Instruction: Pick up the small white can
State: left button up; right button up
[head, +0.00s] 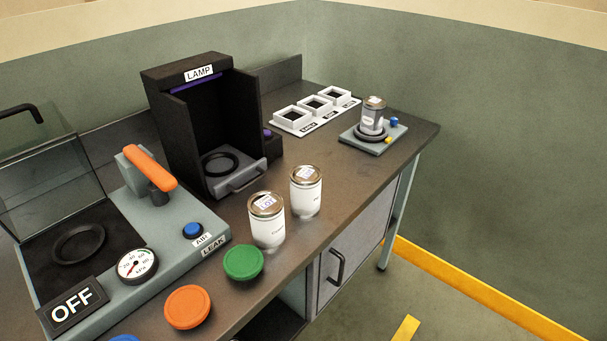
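Two white cans with metal lids and small labels on top stand upright on the bench. The nearer white can (267,226) is at the bench's front edge, just behind the green disc. The other white can (306,194) stands a little behind it and to the right, and looks slightly smaller, though it is also farther away. A third can (373,117), greyish with a pale label, sits on a small device at the right end. Neither of my grippers is in view.
A black LAMP box (203,110) stands behind the cans. The leak tester (130,250), with an orange handle, is at left. Green (243,262) and orange (187,307) discs lie along the front edge. A white three-slot tray (315,112) is at the back.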

aim_at(305, 180)
jog(key=l+u, duration=0.35)
jog(key=l, duration=0.15)
jog(key=l+u, duration=0.35)
jog(key=l, duration=0.15)
jog(key=k+l+u, duration=0.1)
jog(key=l+u, duration=0.3)
jog(key=k+l+u, duration=0.15)
jog(key=l+u, duration=0.2)
jog(key=l, duration=0.2)
